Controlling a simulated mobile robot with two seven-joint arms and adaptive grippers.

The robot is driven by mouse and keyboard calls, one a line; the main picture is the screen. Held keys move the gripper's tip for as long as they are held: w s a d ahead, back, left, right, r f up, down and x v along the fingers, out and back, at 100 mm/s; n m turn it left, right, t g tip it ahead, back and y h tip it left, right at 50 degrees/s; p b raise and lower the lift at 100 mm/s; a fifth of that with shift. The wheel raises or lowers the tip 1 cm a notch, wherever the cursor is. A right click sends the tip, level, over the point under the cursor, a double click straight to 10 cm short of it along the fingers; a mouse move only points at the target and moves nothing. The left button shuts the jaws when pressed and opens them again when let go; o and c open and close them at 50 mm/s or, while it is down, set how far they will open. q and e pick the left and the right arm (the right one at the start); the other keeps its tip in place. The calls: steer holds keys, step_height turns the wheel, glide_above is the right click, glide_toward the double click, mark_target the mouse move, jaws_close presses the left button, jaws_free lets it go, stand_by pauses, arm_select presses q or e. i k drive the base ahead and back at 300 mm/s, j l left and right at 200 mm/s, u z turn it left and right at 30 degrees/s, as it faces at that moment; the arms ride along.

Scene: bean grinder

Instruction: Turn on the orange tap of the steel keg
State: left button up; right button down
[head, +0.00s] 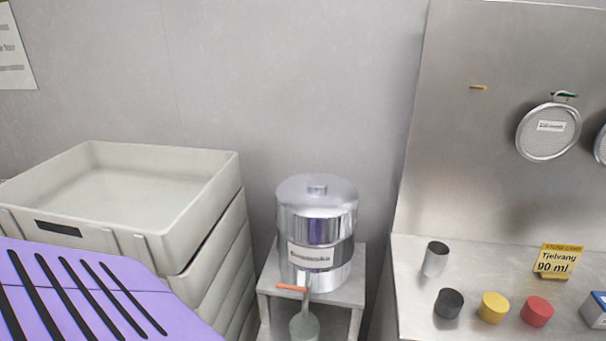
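The steel keg (317,228) is a shiny lidded cylinder with a label on its front. It stands upright on a small metal stand in the middle of the head view. Its orange tap handle (292,288) sticks out to the left, roughly level, low on the keg's front. A grey vessel (304,326) shows just below the tap, cut off by the bottom edge. Neither gripper is in view.
Stacked grey crates (165,245) stand close left of the stand (343,293). A purple slotted surface (80,295) fills the lower left. On the right, a steel counter (480,265) holds a metal cup (435,259), black, yellow and red caps, and a yellow sign (556,262).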

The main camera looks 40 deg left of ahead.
mark_target(292, 287)
steer(key=j+u, duration=0.35)
steer(key=i+j+u, duration=0.15)
steer(key=u, duration=0.2)
steer(key=i+j+u, duration=0.1)
steer(key=u, duration=0.2)
steer(key=k, duration=0.7)
steer(key=k+j+u, duration=0.1)
steer(key=k, duration=0.65)
